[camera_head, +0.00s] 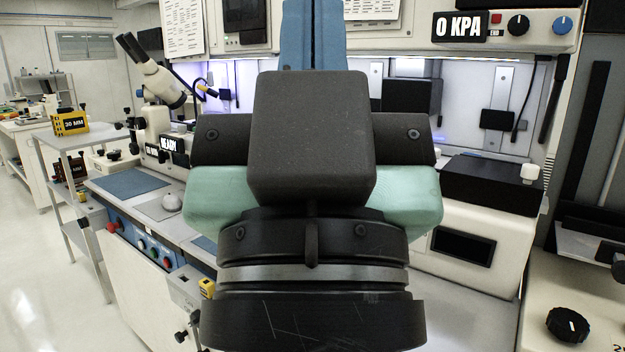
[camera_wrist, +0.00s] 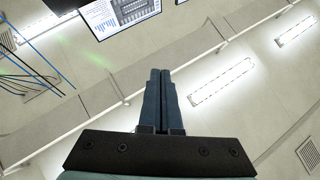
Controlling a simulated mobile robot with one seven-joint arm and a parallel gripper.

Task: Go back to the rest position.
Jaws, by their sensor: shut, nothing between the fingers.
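My gripper (camera_wrist: 160,74) points up towards the ceiling in the wrist view. Its two blue-grey fingers lie together, shut and empty. In the head view my arm's end fills the middle of the picture, and the blue fingers rise past the top edge, so their tips are cut off there. My gripper touches nothing that I can see.
Behind my arm, a bench carries a microscope (camera_head: 162,82) at the left and a white machine with a black top (camera_head: 495,186) at the right. A shelf cart (camera_head: 82,140) with a yellow box (camera_head: 70,123) stands left. The floor (camera_head: 40,270) at far left is clear.

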